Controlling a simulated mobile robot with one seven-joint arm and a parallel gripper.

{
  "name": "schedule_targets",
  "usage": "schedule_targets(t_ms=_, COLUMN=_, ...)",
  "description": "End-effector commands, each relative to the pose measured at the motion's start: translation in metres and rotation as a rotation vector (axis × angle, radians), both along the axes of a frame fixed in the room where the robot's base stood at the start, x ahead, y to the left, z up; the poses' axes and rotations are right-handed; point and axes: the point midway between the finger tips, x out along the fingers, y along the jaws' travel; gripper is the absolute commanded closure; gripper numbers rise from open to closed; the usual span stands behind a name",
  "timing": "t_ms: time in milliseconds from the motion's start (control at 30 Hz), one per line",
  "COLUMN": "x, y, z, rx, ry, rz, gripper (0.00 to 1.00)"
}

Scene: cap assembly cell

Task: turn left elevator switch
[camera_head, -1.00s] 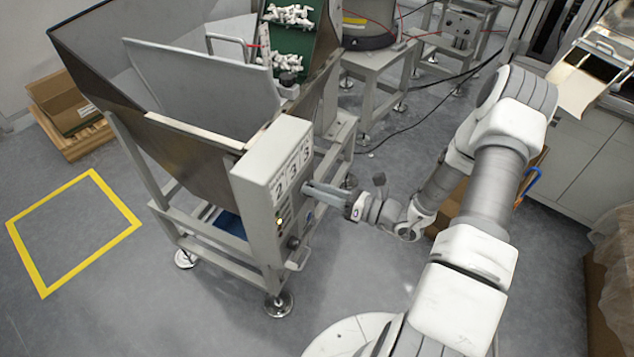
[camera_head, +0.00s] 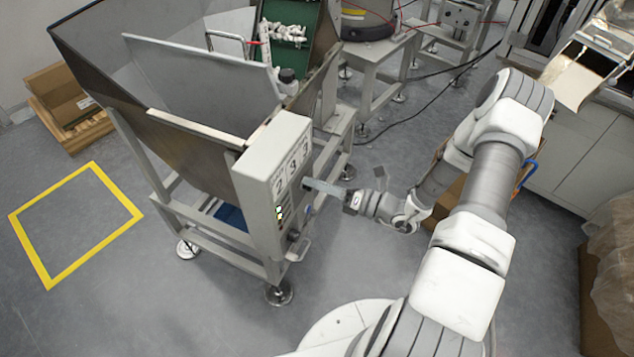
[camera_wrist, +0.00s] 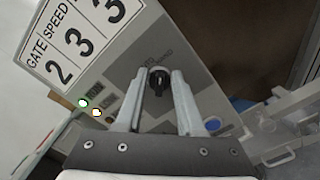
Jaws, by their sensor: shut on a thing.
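The switch is a small black rotary knob (camera_wrist: 158,80) on the grey face of the control box (camera_head: 257,172). In the wrist view it sits between the fingertips of my gripper (camera_wrist: 161,78), which is shut on it. The lettering beside the knob is too blurred to read. In the head view my gripper (camera_head: 308,184) reaches in from the right to the box face, and the knob is hidden there. Green and whitish indicator lights (camera_wrist: 83,102) glow on the panel beside the fingers.
The box carries large number labels (camera_wrist: 82,45) reading 2, 3, 3. It is mounted on a metal hopper (camera_head: 190,140) on a footed frame. A green conveyor (camera_head: 290,14) holds white parts.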

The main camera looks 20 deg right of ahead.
Motion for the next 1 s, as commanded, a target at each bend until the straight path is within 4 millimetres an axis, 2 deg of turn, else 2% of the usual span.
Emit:
schedule_targets(t_ms=133, x=-0.001, y=0.000, z=-0.002, rx=-0.002, ry=0.005, rz=0.001, gripper=1.00)
schedule_targets(t_ms=167, x=-0.001, y=0.000, z=-0.002, rx=-0.002, ry=0.005, rz=0.001, gripper=0.59)
schedule_targets(t_ms=300, x=-0.001, y=0.000, z=-0.002, rx=-0.001, ry=0.004, rz=0.001, gripper=0.34)
schedule_targets(t_ms=767, x=-0.002, y=-0.002, z=0.000, rx=-0.001, ry=0.000, rz=-0.001, gripper=0.34)
schedule_targets(t_ms=867, x=-0.007, y=-0.009, z=0.000, rx=-0.002, ry=0.000, rz=-0.001, gripper=0.34)
schedule_targets(t_ms=1000, x=-0.023, y=-0.029, z=0.000, rx=-0.003, ry=0.001, rz=-0.004, gripper=0.34)
